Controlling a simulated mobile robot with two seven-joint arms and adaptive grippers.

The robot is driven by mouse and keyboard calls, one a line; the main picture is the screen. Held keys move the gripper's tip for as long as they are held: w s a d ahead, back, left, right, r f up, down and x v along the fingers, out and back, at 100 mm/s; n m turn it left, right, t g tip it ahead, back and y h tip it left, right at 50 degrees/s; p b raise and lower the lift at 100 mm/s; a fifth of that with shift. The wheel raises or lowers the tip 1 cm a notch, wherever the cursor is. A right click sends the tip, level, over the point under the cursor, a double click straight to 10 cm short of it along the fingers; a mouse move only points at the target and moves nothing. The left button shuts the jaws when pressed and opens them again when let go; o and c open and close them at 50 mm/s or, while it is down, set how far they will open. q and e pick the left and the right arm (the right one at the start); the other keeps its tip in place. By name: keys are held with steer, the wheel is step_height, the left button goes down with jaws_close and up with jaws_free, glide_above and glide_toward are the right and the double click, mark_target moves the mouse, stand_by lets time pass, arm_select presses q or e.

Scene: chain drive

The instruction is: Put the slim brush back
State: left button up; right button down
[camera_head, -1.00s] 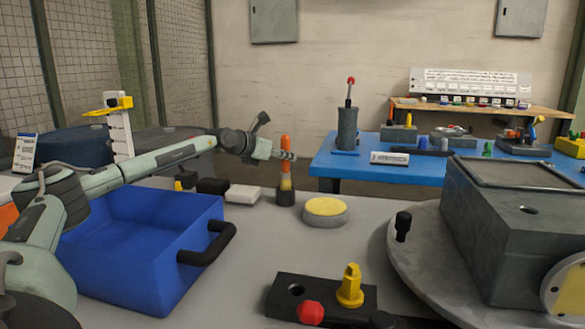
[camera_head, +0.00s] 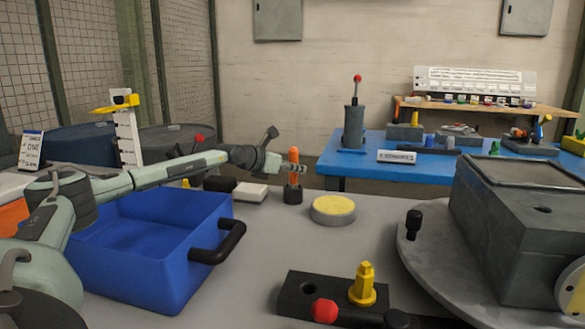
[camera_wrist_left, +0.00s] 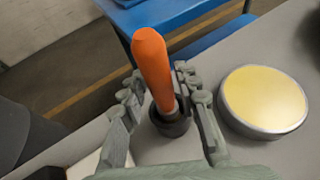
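The slim brush (camera_head: 294,160) has an orange handle and stands upright, its lower end inside a small dark round cup (camera_head: 293,196) on the grey table. My left gripper (camera_head: 291,169) reaches it from the left with its fingers around the handle, just above the cup. In the left wrist view the orange handle (camera_wrist_left: 153,62) stands between the two fingers, which look closed on it, and its lower end runs into the dark cup (camera_wrist_left: 172,125). The bristles are hidden in the cup. My right gripper is not in view.
A round yellow-topped pad (camera_head: 333,208) stands right of the cup. A blue bin (camera_head: 150,260) lies under my left arm. A dark block with a yellow peg (camera_head: 364,285) is at the front, and a grey turntable (camera_head: 425,260) at right. The table's middle is clear.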

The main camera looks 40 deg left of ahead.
arm_select(q)
steer(key=shift+o, duration=0.6)
steer(key=shift+r, duration=0.15)
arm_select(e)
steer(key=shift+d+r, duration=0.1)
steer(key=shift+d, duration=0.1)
arm_select(q)
steer(key=shift+v, duration=1.25)
steer(key=b+v, duration=0.2)
steer(key=v, duration=0.7)
steer(key=shift+s, duration=0.2)
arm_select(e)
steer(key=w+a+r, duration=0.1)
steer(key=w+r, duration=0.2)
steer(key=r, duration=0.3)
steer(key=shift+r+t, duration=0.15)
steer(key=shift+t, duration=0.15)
arm_select(q)
steer(key=shift+r, duration=0.1)
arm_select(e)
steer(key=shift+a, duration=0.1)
